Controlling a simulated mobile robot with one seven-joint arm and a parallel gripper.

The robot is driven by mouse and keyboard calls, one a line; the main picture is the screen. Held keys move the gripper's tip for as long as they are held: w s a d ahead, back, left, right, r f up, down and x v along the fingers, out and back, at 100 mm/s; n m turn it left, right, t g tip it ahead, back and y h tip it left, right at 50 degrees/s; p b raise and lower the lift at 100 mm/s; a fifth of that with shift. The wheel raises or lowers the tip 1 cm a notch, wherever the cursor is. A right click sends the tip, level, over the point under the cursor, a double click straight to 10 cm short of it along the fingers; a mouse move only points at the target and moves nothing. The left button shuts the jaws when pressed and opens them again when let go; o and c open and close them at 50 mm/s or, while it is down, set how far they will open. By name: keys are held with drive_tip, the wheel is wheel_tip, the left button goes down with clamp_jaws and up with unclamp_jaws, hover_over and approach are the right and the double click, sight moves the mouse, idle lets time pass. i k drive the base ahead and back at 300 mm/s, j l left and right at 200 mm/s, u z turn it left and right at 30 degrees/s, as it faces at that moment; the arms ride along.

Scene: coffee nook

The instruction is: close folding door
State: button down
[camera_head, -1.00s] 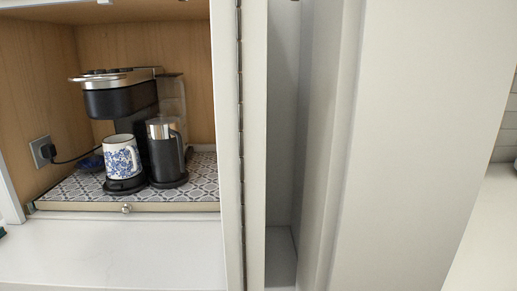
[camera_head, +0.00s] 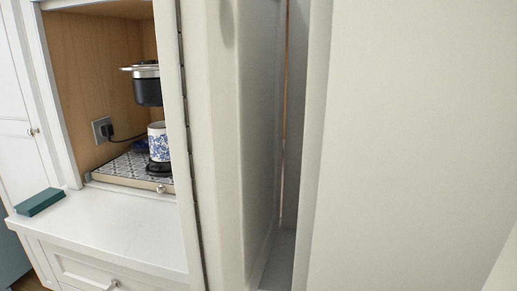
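The folding door (camera_head: 262,130) is white, with a long hinge line (camera_head: 188,140) along the nook's right edge. Its panels stand folded out at the right of the opening, with a narrow dark gap between them. A wide white panel (camera_head: 410,140) fills the right side; I cannot tell whether it belongs to the door. The nook is open on the left, with a coffee machine (camera_head: 147,85) partly hidden behind the door frame. My gripper is not in view.
A blue-and-white mug (camera_head: 158,142) stands on a patterned tray (camera_head: 122,165) with a small knob. A teal box (camera_head: 39,202) lies on the white counter (camera_head: 120,228). A drawer is below. The counter's middle is clear.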

sight(232, 53)
drive_tip(key=k+l+z, duration=0.1)
drive_tip(key=l, duration=0.2)
drive_tip(key=k+l+z, duration=0.1)
drive_tip(key=k+l, duration=0.2)
drive_tip(key=l, duration=0.35)
drive_tip(key=k+l+z, duration=0.15)
drive_tip(key=l, duration=0.15)
